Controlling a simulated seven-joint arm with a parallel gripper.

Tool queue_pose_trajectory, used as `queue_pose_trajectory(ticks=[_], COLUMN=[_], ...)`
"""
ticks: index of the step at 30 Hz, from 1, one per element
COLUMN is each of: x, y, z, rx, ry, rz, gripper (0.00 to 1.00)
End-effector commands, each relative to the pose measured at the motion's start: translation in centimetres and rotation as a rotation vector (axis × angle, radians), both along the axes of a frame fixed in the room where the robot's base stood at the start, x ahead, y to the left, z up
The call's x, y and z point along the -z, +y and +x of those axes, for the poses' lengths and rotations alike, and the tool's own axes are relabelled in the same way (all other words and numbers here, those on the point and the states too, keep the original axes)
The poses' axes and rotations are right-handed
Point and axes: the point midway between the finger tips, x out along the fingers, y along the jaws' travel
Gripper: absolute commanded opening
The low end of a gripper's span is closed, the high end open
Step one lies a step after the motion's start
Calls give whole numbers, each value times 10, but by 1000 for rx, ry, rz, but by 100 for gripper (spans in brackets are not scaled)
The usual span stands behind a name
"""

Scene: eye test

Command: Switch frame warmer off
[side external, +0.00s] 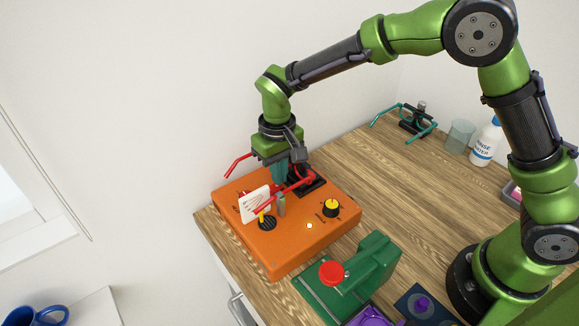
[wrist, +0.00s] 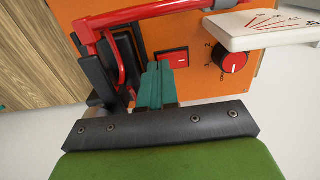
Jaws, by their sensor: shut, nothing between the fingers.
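The orange box (side external: 290,250), which I take as the frame warmer, sits on the wooden bench with a red spectacle frame (side external: 236,166) over its far part. In the wrist view a red rocker switch (wrist: 181,59) with a white mark is set in the orange panel (wrist: 200,27). A red dial (wrist: 233,62) with numbers is right of it. My gripper (wrist: 158,70) has its teal fingers together, empty, tips at the rocker's near left edge; touching or apart I cannot tell. In the side view my gripper (side external: 279,172) is low over the box's far part and hides the rocker.
A green device (side external: 372,258) with a red button (side external: 331,272) stands in front. A bottle (side external: 485,145) and cup (side external: 459,136) stand behind right.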

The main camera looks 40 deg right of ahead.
Motion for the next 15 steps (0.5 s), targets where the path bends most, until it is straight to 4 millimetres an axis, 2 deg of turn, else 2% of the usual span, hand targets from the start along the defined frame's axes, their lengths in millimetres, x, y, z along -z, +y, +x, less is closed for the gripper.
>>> queue_pose_trajectory(ticks=[10,15], x=[5,-1], y=[0,0], z=[0,0], rx=[0,0], ry=[1,0], rz=[0,0], gripper=[0,0])
